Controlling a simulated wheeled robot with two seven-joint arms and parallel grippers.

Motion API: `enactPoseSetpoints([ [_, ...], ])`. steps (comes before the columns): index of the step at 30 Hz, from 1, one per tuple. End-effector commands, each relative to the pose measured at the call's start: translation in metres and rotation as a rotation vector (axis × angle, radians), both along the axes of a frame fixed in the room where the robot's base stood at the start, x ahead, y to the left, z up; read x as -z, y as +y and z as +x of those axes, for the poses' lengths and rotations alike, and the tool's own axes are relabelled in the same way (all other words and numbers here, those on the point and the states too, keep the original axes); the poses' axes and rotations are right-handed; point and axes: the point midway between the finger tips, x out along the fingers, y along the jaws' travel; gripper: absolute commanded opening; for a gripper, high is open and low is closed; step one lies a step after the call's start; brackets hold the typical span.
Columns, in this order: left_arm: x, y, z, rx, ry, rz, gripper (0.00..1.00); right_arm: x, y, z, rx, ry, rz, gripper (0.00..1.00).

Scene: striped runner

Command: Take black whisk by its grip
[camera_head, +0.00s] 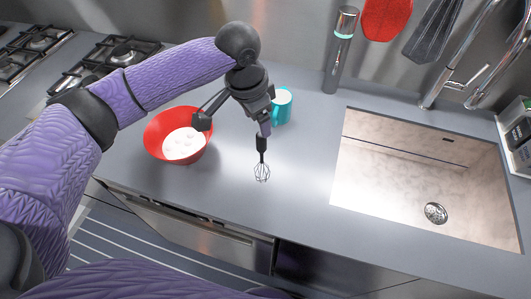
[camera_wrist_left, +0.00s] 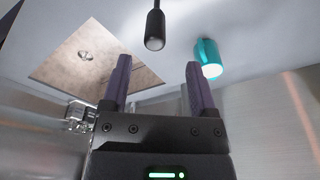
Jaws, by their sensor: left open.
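The black whisk (camera_head: 261,172) lies on the grey counter, its wire loops toward the front edge and its black grip pointing back toward my left gripper (camera_head: 234,125). The gripper is open and empty, with its fingers spread wide. In the head view one finger overlaps the top of the grip. In the left wrist view the whisk's grip end (camera_wrist_left: 154,32) shows beyond the gap between the two purple-black fingertips (camera_wrist_left: 157,65), apart from both. The wire loops are out of that view. My right gripper is not in view.
A red bowl (camera_head: 152,135) with white contents stands left of the gripper. A teal mug (camera_head: 284,107) stands close behind on the right and shows in the wrist view (camera_wrist_left: 207,52). A sink (camera_head: 400,180) lies to the right. The counter around the whisk's loops is clear.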

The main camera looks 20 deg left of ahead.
Motion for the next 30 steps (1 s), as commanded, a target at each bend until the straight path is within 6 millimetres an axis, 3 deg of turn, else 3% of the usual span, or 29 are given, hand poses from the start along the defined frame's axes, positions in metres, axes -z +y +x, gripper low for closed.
enactPoseSetpoints([
  [4, 0.024, -0.003, 0.002, -0.001, 0.002, 0.0, 0.75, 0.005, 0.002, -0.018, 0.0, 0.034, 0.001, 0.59],
  [10, 0.065, -0.007, 0.002, 0.0, 0.001, 0.001, 0.75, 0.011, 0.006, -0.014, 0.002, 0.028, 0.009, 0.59],
  [19, 0.073, -0.009, 0.004, 0.002, -0.002, 0.0, 0.75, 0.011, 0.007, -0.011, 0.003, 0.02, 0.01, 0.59],
  [30, 0.073, -0.009, 0.004, 0.002, -0.002, 0.0, 0.0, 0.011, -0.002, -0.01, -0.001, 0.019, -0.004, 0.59],
])
